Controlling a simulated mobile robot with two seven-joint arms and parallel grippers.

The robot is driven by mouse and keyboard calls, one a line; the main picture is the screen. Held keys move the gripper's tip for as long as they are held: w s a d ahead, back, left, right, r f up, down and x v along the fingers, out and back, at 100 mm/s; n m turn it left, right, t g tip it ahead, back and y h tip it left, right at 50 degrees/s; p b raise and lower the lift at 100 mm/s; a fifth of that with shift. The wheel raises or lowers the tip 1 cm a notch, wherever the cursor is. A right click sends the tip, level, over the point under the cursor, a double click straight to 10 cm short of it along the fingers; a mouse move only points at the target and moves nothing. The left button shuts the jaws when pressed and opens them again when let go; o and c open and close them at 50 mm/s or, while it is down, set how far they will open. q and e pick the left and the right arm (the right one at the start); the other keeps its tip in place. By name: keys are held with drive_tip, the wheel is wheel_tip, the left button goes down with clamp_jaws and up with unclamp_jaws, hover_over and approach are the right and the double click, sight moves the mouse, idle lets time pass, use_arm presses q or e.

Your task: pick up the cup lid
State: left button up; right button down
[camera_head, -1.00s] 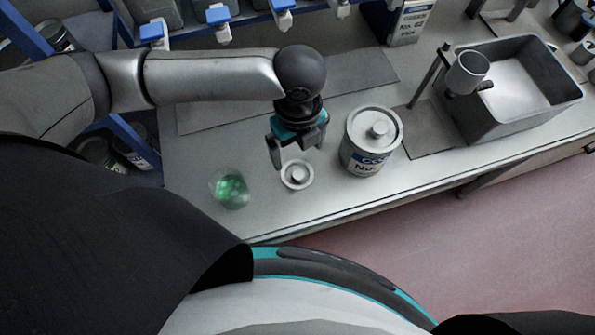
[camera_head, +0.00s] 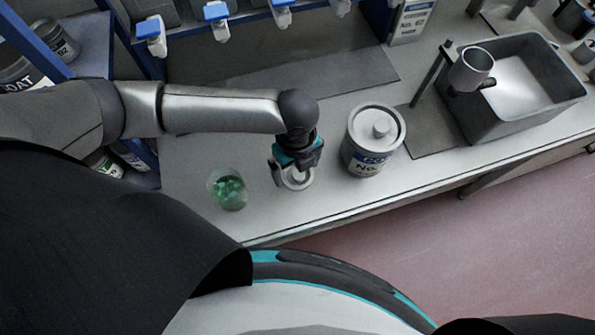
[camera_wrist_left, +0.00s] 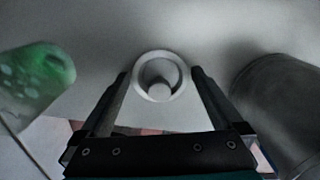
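The cup lid (camera_head: 297,181) is a small pale disc with a round knob, lying on the light worktop. In the left wrist view the lid (camera_wrist_left: 158,78) shows just past and between the two fingertips. My left gripper (camera_head: 294,172) is low over the lid and partly hides it in the head view. Its fingers are apart in the wrist view (camera_wrist_left: 160,75), with nothing held between them. A clear cup with green contents (camera_head: 228,189) stands to the left of the lid and shows at the left of the wrist view (camera_wrist_left: 38,75). My right gripper is not in view.
A large lidded grey tin (camera_head: 366,160) stands close to the right of the gripper. Further right are a metal cup on a stand (camera_head: 470,72) and a grey basin (camera_head: 535,110). Blue-capped dispensers (camera_head: 216,12) line the back. The worktop's front edge is near the lid.

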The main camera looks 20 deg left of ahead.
use_arm(q)
drive_tip(key=c, duration=1)
drive_tip(key=shift+o, duration=0.2)
drive_tip(key=shift+r, duration=0.15)
